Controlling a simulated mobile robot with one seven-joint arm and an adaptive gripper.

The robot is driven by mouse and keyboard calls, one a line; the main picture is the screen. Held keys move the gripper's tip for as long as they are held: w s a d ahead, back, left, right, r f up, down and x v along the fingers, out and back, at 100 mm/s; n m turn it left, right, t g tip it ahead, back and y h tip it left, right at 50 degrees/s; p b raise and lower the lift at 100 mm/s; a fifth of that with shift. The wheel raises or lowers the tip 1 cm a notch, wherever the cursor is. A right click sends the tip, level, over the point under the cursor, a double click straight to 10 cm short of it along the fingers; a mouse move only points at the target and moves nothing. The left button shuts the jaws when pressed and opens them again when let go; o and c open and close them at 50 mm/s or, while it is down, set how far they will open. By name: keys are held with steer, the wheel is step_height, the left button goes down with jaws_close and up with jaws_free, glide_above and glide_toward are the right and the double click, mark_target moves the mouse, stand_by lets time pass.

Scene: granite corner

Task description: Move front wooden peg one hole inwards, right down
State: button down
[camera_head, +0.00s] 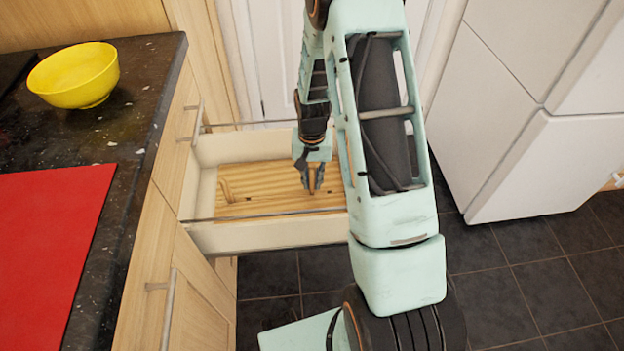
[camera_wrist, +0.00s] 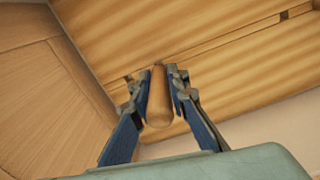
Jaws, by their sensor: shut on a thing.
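A wooden peg (camera_wrist: 159,100) stands between the two fingers of my gripper (camera_wrist: 160,82) in the wrist view. My gripper is shut on it, with a fingertip on each side. In the head view my gripper (camera_head: 313,188) points down over the wooden board (camera_head: 250,190) in the open drawer, and the peg (camera_head: 312,187) shows only as a small piece between the fingers. The wrist view shows small dark holes (camera_wrist: 284,15) along a line in the board. I cannot tell whether the peg's far end is in a hole.
The open drawer (camera_head: 270,237) has pale walls and metal side rails around the board. A dark countertop (camera_head: 130,130) at left holds a yellow bowl (camera_head: 75,77) and a red mat (camera_head: 50,240). A white cabinet (camera_head: 545,165) stands at right. Dark floor tiles (camera_head: 540,275) are clear.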

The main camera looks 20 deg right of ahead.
mark_target(312, 167)
steer(key=shift+f+b, duration=0.8)
steer(key=shift+f, duration=0.45)
steer(key=c, duration=1.8)
jaws_free()
steer(key=shift+r, duration=0.1)
step_height(312, 167, up, 12)
